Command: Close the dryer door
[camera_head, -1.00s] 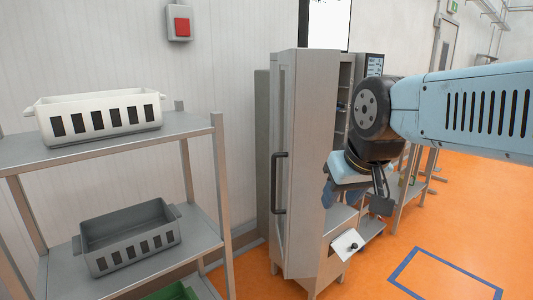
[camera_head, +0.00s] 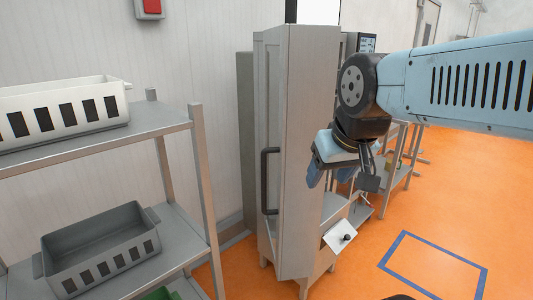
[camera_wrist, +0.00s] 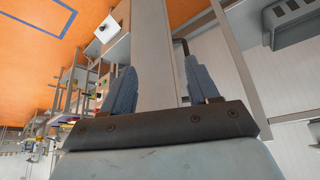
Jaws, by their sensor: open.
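The dryer is a tall grey metal cabinet, and its door (camera_head: 308,140) stands open in the head view. A long dark handle (camera_head: 265,180) is on the door's left face. My gripper (camera_head: 330,174) is open, with blue fingers pointing down, in front of the right part of the door panel. In the wrist view, the door panel (camera_wrist: 154,55) shows between my two spread fingers (camera_wrist: 160,88), with the handle (camera_wrist: 181,46) just beside the right finger. I cannot tell whether the fingers touch the door. Most of the dryer's inside is hidden behind the door and my arm.
A metal shelf rack (camera_head: 199,170) stands at the left with a white crate (camera_head: 62,115) above and a grey crate (camera_head: 98,250) below. A small white panel with a black knob (camera_head: 340,236) juts out low. Orange floor (camera_head: 480,190) is clear at the right.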

